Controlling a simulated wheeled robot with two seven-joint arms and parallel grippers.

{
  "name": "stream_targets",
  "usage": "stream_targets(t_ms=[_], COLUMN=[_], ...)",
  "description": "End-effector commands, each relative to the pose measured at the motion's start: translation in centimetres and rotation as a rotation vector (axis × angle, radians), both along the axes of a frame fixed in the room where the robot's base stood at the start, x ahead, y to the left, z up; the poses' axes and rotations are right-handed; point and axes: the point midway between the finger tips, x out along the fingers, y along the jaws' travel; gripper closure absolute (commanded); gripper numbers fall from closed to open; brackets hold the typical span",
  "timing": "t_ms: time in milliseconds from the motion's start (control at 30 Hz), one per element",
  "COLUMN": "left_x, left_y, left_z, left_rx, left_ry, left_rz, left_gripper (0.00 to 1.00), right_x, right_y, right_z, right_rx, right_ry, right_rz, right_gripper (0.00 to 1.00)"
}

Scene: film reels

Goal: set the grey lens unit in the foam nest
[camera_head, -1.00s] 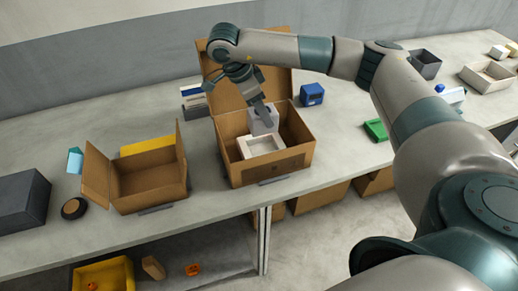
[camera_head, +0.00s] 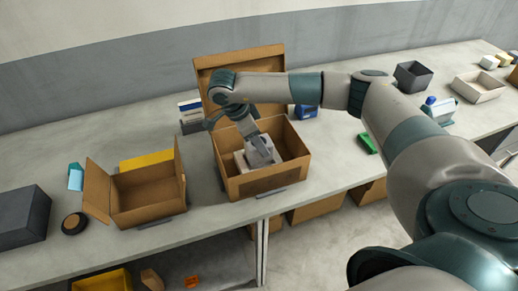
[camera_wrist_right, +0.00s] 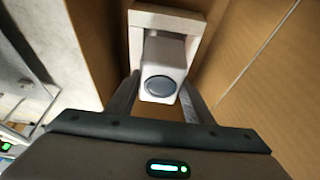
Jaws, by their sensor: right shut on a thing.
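The grey lens unit (camera_head: 262,154) is a small pale block; its round dark lens (camera_wrist_right: 160,86) shows in the right wrist view. My right gripper (camera_head: 254,139) is shut on it from above, inside the open cardboard box (camera_head: 268,182). The pale foam nest (camera_head: 240,161) lies in this box, largely covered by the lens unit in the head view. In the right wrist view the nest (camera_wrist_right: 192,24) frames the far end of the unit. I cannot tell whether the unit touches the nest floor. My left gripper is not in view.
The box's raised lid (camera_head: 240,65) stands behind my right gripper, and its walls surround it closely. A second open carton (camera_head: 148,195) stands to the left. A blue item (camera_head: 305,111) and a green item (camera_head: 367,143) lie to the right.

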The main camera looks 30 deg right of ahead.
Motion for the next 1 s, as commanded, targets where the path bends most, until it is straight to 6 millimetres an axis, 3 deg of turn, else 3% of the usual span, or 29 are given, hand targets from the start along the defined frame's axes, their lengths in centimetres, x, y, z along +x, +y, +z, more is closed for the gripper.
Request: stream_targets(t_ms=[233,600,967,1000], left_x=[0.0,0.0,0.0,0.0], left_y=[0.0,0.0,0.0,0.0], left_z=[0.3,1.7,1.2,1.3], left_rx=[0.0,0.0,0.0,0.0], left_ry=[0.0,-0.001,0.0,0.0], left_rz=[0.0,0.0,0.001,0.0], left_gripper=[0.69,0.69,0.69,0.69], right_x=[0.0,0.0,0.0,0.0], right_y=[0.0,0.0,0.0,0.0], right_z=[-0.3,-3.6,-4.0,-4.0], right_rx=[-0.001,-0.001,-0.001,-0.001], right_ry=[0.001,0.0,-0.001,0.0], right_rz=[0.0,0.0,0.0,0.0], right_gripper=[0.94,0.94,0.94,0.48])
